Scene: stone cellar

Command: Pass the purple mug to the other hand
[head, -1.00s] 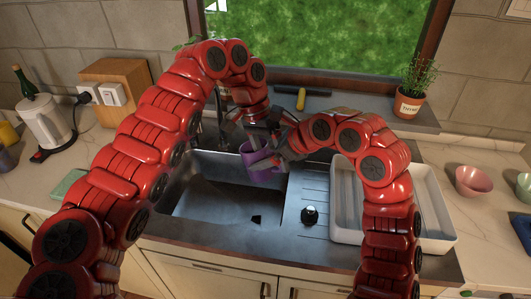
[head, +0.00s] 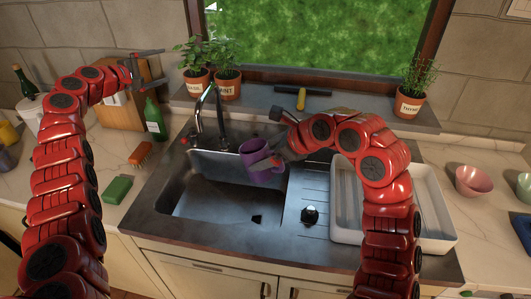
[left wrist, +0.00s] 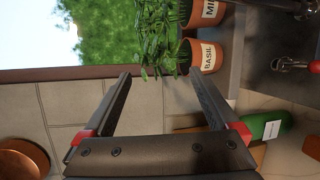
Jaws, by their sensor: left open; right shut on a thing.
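The purple mug (head: 262,164) is held over the right part of the sink, at the tip of my right arm. My right gripper (head: 274,158) is shut on it; the fingers partly hide behind and beside the mug. My left gripper (head: 148,68) is open and empty, raised at the left in front of the wooden block, well apart from the mug. Its two spread fingers (left wrist: 160,105) show in the left wrist view with nothing between them.
The sink (head: 215,195) and tap (head: 208,110) lie between the arms. A green bottle (head: 154,118), brush (head: 140,153) and green sponge (head: 117,189) are at left. Herb pots (head: 228,87) stand on the sill. A white tray (head: 348,205) is right of the sink.

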